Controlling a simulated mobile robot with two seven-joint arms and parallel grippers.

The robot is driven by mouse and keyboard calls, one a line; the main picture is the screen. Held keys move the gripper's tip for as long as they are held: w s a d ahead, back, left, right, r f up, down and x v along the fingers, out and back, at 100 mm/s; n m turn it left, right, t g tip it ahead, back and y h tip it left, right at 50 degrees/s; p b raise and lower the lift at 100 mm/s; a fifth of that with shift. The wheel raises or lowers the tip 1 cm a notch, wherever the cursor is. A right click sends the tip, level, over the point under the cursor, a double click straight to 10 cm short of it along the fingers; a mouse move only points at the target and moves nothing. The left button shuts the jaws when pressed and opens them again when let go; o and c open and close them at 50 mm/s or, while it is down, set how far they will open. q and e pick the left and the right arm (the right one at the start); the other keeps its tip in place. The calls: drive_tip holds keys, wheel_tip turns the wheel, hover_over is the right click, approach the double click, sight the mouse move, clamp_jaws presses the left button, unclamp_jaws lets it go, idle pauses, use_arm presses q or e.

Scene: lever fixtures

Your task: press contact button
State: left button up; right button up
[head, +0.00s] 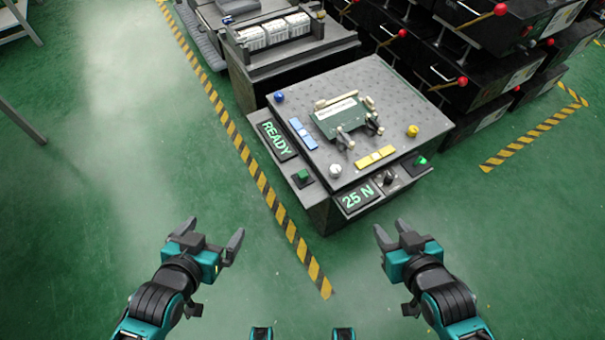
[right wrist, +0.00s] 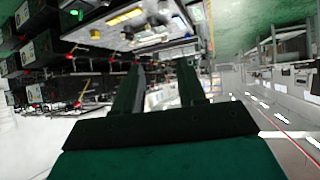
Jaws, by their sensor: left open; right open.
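A grey test station (head: 372,78) stands ahead on the floor, with a green circuit board (head: 338,115) on its dotted top. A green square button (head: 303,175) sits on its front-left ledge, beside a READY display (head: 278,139). A green lit control (head: 421,161) sits at the front right, past a 25 N display (head: 357,198) and a black knob (head: 389,178). No label shows which is the contact button. My left gripper (head: 213,231) is open and empty, short of the station and to its left. My right gripper (head: 391,229) is open and empty, in front of the station.
Blue (head: 279,97), white (head: 335,171) and yellow (head: 412,131) round knobs stand at the top's corners. Black cabinets with red-balled levers (head: 462,81) stand at the right. Another station (head: 272,32) is behind. Green floor around my grippers is clear, with striped tape (head: 263,184).

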clamp_jaws()
idle(1.6)
